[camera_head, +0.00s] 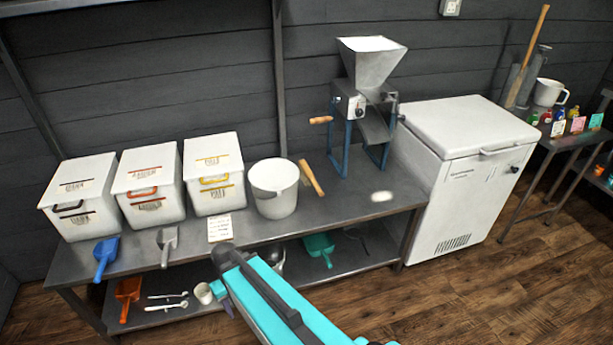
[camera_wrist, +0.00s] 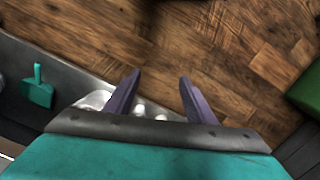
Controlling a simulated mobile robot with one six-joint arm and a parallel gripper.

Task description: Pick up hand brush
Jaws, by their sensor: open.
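A wooden-handled tool (camera_head: 312,178), which looks like the hand brush, lies on the grey steel table just right of the white bucket. Its bristles cannot be made out. My gripper (camera_wrist: 160,80) is open, with two purple fingers apart and nothing held between them. In the head view my gripper is low in front of the table, partly hidden by my teal arm, and well away from the brush. The brush does not show in the wrist view.
The table (camera_head: 340,213) holds three lidded white bins, a white bucket (camera_head: 275,190), a grain mill (camera_head: 368,85), a blue scoop (camera_head: 105,258) and a grey scoop (camera_head: 167,245). A teal scoop (camera_head: 319,247) lies on the lower shelf. A white chest (camera_head: 465,180) stands right.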

